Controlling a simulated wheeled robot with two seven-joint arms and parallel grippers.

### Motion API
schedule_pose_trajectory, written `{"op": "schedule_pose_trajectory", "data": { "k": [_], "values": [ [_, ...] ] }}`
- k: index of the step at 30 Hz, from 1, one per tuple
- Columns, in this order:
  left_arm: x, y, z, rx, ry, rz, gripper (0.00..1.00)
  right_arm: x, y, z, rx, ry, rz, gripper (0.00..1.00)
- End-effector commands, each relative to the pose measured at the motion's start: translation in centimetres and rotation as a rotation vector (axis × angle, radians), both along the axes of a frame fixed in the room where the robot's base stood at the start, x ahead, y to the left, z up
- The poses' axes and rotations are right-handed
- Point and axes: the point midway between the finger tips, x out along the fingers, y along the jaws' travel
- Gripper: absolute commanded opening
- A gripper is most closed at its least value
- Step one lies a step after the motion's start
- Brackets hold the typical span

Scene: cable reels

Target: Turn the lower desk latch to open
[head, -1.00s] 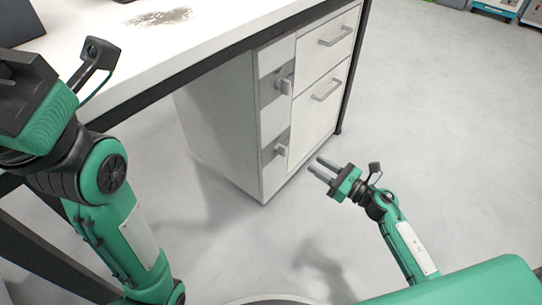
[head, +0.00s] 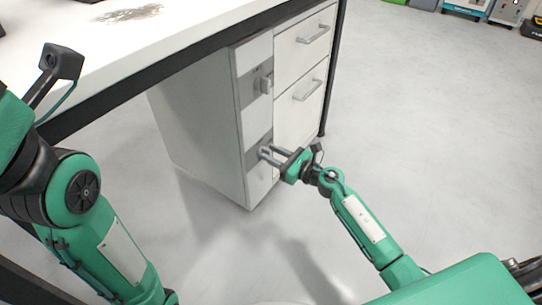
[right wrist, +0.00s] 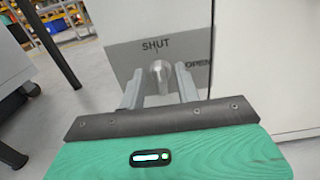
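The lower desk latch (right wrist: 159,76) is a small grey knob on a grey plate (right wrist: 125,60) on the white cabinet (head: 195,130). The plate reads SHUT above the latch and OPEN to its right. The latch appears upright, towards SHUT. My right gripper (head: 267,154) is at the lower latch and partly hides it in the head view. In the right wrist view my right gripper (right wrist: 161,88) is open, with one finger on each side of the latch and small gaps showing. I cannot tell whether the fingertips touch it. My left arm shows at the left; its fingers are not in view.
An upper latch (head: 265,84) sits above on the same cabinet front. Two drawers with bar handles (head: 307,90) are to its right. The white desk top (head: 160,40) overhangs the cabinet. Open floor (head: 430,150) lies to the right.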

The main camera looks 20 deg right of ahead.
Motion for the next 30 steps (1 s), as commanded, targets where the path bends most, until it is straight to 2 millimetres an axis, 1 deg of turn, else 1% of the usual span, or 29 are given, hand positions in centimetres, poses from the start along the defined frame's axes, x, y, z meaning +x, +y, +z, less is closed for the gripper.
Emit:
{"op": "schedule_pose_trajectory", "data": {
  "k": [4, 12, 13, 17, 18, 24, 30],
  "values": [
    [-0.08, 0.07, -0.14, -0.009, -0.001, -0.006, 0.36, 0.66, 0.58, 0.02, 0.001, -0.001, 0.001, 0.33],
    [-0.07, 0.06, -0.13, -0.009, 0.0, -0.007, 0.36, 0.74, 0.65, 0.04, 0.0, 0.0, 0.0, 0.33],
    [-0.06, 0.06, -0.13, -0.009, 0.001, -0.007, 0.36, 0.74, 0.65, 0.04, 0.0, 0.0, 0.0, 0.31],
    [0.0, 0.02, -0.19, -0.006, 0.002, -0.005, 0.36, 0.72, 0.64, 0.03, 0.0, 0.0, 0.001, 0.05],
    [0.02, 0.02, -0.2, -0.005, 0.003, -0.004, 0.36, 0.72, 0.64, 0.03, 0.0, 0.0, 0.001, 0.03],
    [0.07, -0.02, -0.09, -0.001, 0.003, -0.002, 0.36, 0.72, 0.61, 0.08, 0.009, 0.007, 0.001, 0.03],
    [0.14, -0.03, 0.59, 0.003, 0.003, -0.001, 0.36, 0.77, 0.52, 0.22, 0.061, 0.049, 0.0, 0.03]
  ]
}}
